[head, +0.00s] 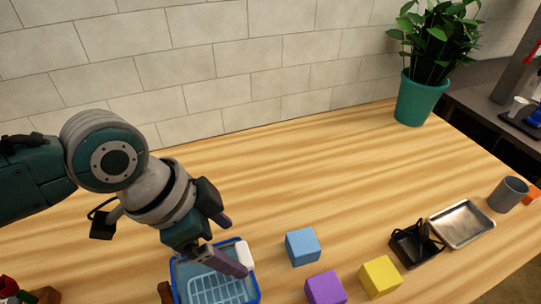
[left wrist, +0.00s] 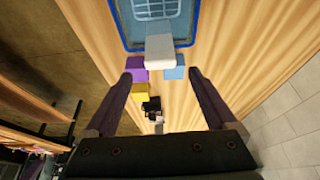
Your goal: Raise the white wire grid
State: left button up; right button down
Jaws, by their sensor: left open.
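A blue-rimmed container (head: 257,291) stands on the wooden table at the bottom of the head view, left of centre. Inside its rim lies a pale wire grid (head: 215,289), which looks bluish white. The grid also shows at the top of the left wrist view (left wrist: 155,8). A white block-like piece (head: 245,254) sits at the rim; it also shows in the left wrist view (left wrist: 159,50). Whether it joins the grid I cannot tell. My left gripper (head: 235,246) is open and empty, close to this white piece, its fingers partly covering the container. My right gripper is not visible.
A blue cube (head: 302,246), a purple cube (head: 325,289) and a yellow cube (head: 380,277) stand right of the container. Further right are a black holder (head: 414,246), a metal tray (head: 463,224) and a grey cup (head: 508,194). A potted plant (head: 421,100) stands behind.

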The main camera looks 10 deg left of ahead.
aim_at(244, 253)
pick_arm(q)
jog(key=shift+b+x, duration=0.35)
jog(key=shift+x, duration=1.7)
grip_shut()
